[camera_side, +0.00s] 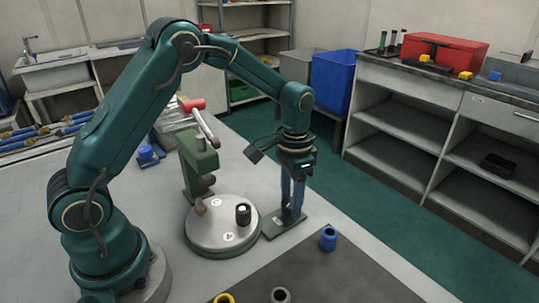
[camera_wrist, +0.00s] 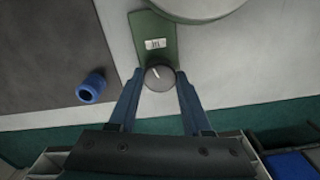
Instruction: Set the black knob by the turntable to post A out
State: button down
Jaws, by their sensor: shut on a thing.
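The black knob (camera_wrist: 159,78) sits on a green plate (camera_wrist: 152,25) beside the turntable (camera_wrist: 205,6). Its white line points up and slightly left in the wrist view, towards a small white label (camera_wrist: 155,44) with marks too small to read. My gripper (camera_side: 291,207) points down over the plate, with a blue finger on each side of the knob, shut on it. In the side view the turntable (camera_side: 205,240) is a round pale disc left of the green plate (camera_side: 273,229). The fingers mostly hide the knob there.
A green post stand (camera_side: 190,165) rises behind the turntable. A black cylinder (camera_side: 243,214) stands on the disc.

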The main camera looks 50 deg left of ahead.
jog(key=shift+r+m, duration=0.1)
jog(key=shift+m, duration=1.8)
jog(key=shift+c, duration=1.7)
grip_release()
jog(key=shift+r, duration=2.55)
